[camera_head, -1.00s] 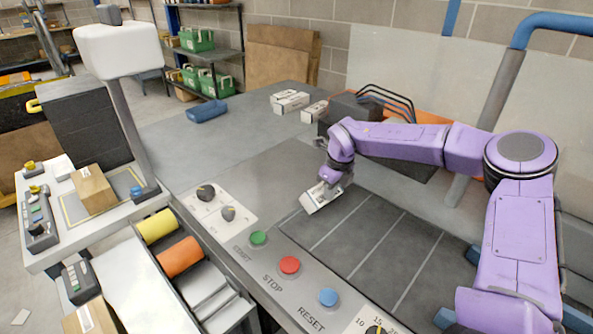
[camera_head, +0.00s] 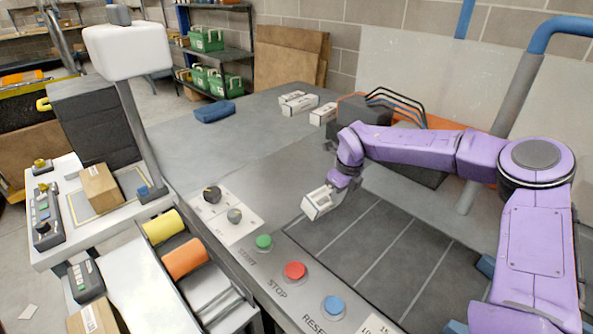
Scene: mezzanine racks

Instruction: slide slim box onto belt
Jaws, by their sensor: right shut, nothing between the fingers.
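My right arm reaches in from the right, and its shut gripper (camera_head: 318,204) points down at the far left corner of the dark striped belt-like surface (camera_head: 385,250). The pale, box-shaped piece at its end looks like the gripper's own hand. I cannot tell whether a slim box is hidden against it. White slim cartons (camera_head: 297,103) lie at the back of the grey table, and another white carton (camera_head: 323,114) is beside the black machine. They are well apart from the gripper. My left gripper is out of view.
A black machine with cables (camera_head: 365,111) stands behind my right forearm. Green, red and blue buttons and two knobs (camera_head: 212,194) line the panel in front. A blue object (camera_head: 215,111) lies on the table. The grey table (camera_head: 230,150) left of the gripper is mostly clear.

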